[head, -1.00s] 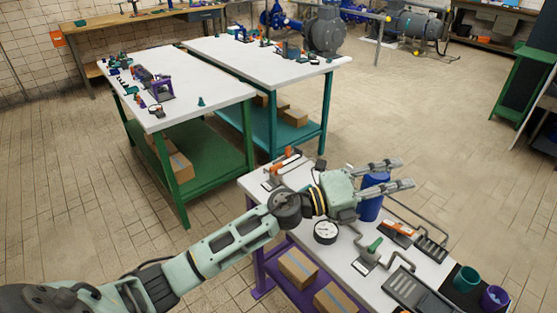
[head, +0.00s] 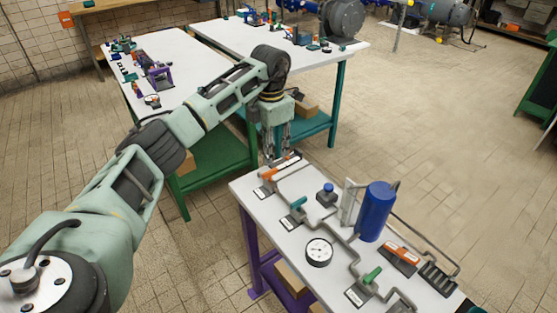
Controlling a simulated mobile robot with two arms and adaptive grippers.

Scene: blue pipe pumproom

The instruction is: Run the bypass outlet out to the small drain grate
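My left gripper (head: 276,143) points down at the far left end of the near white table, above or beside an orange-handled valve (head: 281,166). Its two fingers show, but whether they are apart or shut, or touch the handle, I cannot tell. The small drain grate (head: 440,279) is a dark slotted plate at the table's right. A grey pipe (head: 425,238) runs from near the blue tank (head: 375,212) to beside this grate. Another orange handle (head: 402,253) lies left of the grate. A green handle (head: 372,275) and a teal handle (head: 298,203) sit on grey pipework. My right gripper is not in view.
A white round gauge (head: 319,252) and a small blue-topped fitting (head: 327,190) stand among the pipes. A larger grate (head: 399,307) is cut by the bottom edge. Two more white tables (head: 190,55) with parts stand behind. The floor to the right is clear.

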